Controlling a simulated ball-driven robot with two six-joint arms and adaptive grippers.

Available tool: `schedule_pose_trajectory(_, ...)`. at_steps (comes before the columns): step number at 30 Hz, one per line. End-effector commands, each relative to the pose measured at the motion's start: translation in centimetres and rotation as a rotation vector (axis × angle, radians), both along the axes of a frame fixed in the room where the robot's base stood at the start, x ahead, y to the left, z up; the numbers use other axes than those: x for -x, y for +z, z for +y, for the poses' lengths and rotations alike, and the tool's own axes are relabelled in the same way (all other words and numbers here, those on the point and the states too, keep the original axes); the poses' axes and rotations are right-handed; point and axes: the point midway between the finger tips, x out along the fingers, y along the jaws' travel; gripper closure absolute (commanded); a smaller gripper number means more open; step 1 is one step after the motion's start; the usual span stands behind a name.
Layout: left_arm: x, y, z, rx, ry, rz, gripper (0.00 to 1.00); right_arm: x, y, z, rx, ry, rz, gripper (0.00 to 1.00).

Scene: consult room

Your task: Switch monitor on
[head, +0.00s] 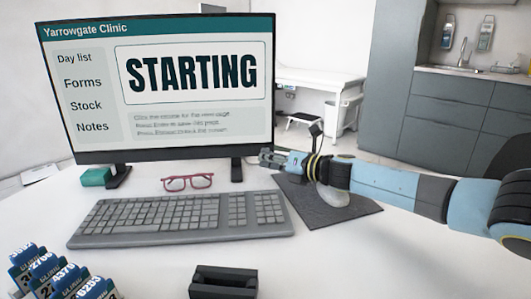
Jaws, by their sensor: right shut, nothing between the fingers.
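The monitor (160,85) stands at the back left of the desk with its screen lit. It reads "Yarrowgate Clinic" and "STARTING" in large letters, with a list of entries at the left. My right gripper (266,157) is shut and empty, its fingertips at the monitor's lower right corner. I cannot tell whether they touch the bezel. No power button shows clearly. My left gripper is not in view.
A grey keyboard (180,216) and red glasses (188,183) lie before the monitor. A pale mouse (332,196) sits on a dark mat (358,207) below my right arm. A teal box (96,177), a black holder (223,282) and several blue-labelled items (62,275) stand around.

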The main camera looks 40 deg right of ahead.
Motion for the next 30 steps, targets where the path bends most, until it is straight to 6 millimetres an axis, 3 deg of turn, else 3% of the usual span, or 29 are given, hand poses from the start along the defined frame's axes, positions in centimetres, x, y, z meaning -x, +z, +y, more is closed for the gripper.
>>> schedule_pose_trajectory(30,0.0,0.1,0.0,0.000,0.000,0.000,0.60,1.8,0.0,1.4,0.000,0.002,-0.001,1.00)
